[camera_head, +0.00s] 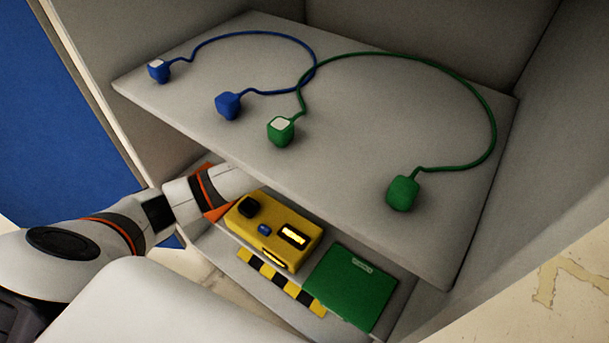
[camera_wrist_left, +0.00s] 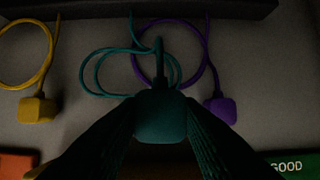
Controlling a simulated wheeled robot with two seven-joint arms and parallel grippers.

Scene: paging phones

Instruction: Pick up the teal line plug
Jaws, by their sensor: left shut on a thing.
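The teal line plug (camera_wrist_left: 160,122) sits between the two dark fingers of my left gripper (camera_wrist_left: 160,108) in the left wrist view. The gripper is shut on it. A teal cord (camera_wrist_left: 102,70) runs from the plug and lies in loops on the grey surface behind it. In the head view my left arm reaches in from the left under the upper shelf, and its fingers and the teal plug are hidden there. Whether the plug touches the surface cannot be told. My right gripper is not in view.
A yellow plug (camera_wrist_left: 38,109) and a purple plug (camera_wrist_left: 221,109) lie either side of the teal one; the purple cord lies near the teal loops. The upper shelf (camera_head: 330,190) holds blue and green corded plugs. Below are a yellow box (camera_head: 272,232) and a green panel (camera_head: 352,287).

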